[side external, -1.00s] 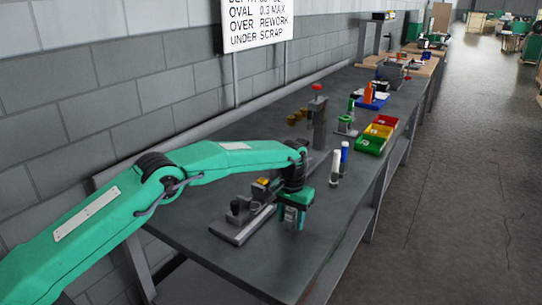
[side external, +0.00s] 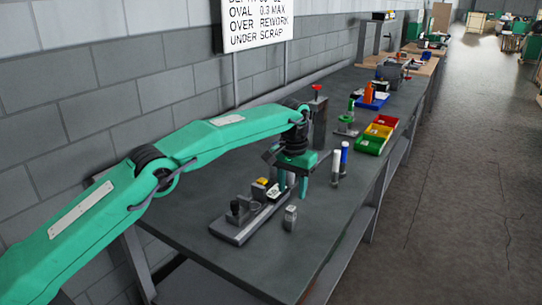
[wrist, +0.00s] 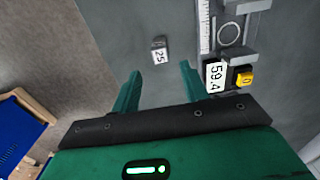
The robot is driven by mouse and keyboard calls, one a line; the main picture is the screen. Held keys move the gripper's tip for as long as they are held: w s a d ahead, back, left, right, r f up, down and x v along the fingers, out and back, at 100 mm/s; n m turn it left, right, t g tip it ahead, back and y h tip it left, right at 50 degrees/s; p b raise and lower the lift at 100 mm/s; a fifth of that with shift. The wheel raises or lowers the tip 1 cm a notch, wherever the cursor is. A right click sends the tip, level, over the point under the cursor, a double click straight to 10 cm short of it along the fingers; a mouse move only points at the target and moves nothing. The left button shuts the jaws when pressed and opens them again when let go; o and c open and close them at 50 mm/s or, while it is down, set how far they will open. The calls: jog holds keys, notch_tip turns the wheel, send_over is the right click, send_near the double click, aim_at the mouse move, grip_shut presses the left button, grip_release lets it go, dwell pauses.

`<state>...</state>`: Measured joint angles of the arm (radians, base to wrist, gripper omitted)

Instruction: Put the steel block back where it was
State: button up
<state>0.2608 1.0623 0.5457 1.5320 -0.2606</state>
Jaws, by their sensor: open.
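The steel block (side external: 290,218) is a small grey block standing on the dark bench, in front of the measuring fixture and apart from it. In the wrist view the block (wrist: 157,56) shows the number 25 on its face. My gripper (side external: 292,192) is open and empty, raised above the bench and farther back than the block. In the wrist view the fingertips (wrist: 161,70) are spread, with the block beyond them and not between them.
The measuring fixture (side external: 234,231) lies left of the block; its display (wrist: 215,76) reads 59.4, beside a yellow button (wrist: 243,77). A white marker (side external: 336,166) and a blue marker (side external: 344,158) stand to the right. Coloured bins (side external: 371,142) sit farther back. The bench front is clear.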

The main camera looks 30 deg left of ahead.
jog(key=shift+r, duration=0.9)
jog(key=shift+r, duration=0.1)
